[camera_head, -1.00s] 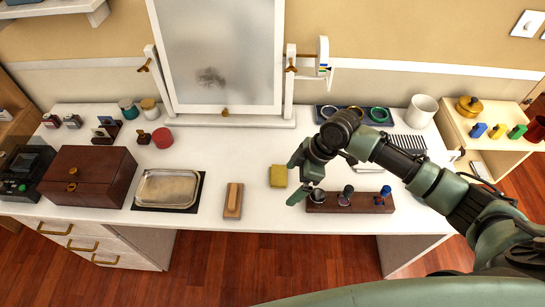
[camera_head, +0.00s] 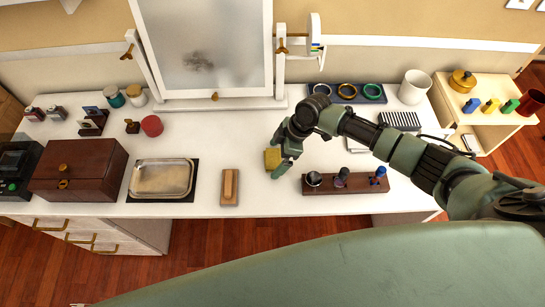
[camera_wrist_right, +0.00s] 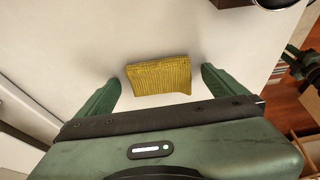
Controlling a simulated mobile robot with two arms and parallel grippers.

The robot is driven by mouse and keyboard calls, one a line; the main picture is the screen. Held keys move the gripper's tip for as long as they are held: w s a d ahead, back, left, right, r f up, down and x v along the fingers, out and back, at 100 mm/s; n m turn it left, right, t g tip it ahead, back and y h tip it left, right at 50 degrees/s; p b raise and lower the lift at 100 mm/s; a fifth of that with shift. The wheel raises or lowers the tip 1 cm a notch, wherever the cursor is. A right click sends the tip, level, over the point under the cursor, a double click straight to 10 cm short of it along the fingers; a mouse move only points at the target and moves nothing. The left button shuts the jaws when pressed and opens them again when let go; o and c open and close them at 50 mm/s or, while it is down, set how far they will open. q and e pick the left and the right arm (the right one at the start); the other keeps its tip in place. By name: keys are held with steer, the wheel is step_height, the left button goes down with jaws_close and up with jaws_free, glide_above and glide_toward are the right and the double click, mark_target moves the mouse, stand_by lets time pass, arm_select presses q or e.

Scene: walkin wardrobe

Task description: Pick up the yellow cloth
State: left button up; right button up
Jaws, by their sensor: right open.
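The yellow cloth (camera_head: 272,159) is a small folded, ribbed piece lying flat on the white table. In the head view its right part is partly covered by my right gripper (camera_head: 280,159), which is over it. In the right wrist view the cloth (camera_wrist_right: 160,75) lies ahead of and between the two green fingers of my open right gripper (camera_wrist_right: 159,88). There is white table surface between the cloth and each finger. The left gripper does not show.
A wooden block (camera_head: 230,186) lies left of the cloth. A dark wooden holder with several stamps (camera_head: 345,184) stands close on the right. A metal tray (camera_head: 162,179) and a brown box (camera_head: 79,170) are farther left. A mirror (camera_head: 205,50) stands behind. Clear tabletop lies behind the cloth.

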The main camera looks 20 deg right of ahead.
mark_target(276, 156)
steer(key=shift+c, duration=0.9)
steer(key=c, duration=1.3)
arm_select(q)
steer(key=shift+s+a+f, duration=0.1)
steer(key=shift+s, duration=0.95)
arm_select(e)
steer(key=shift+o, duration=0.2)
steer(key=shift+r, duration=0.1)
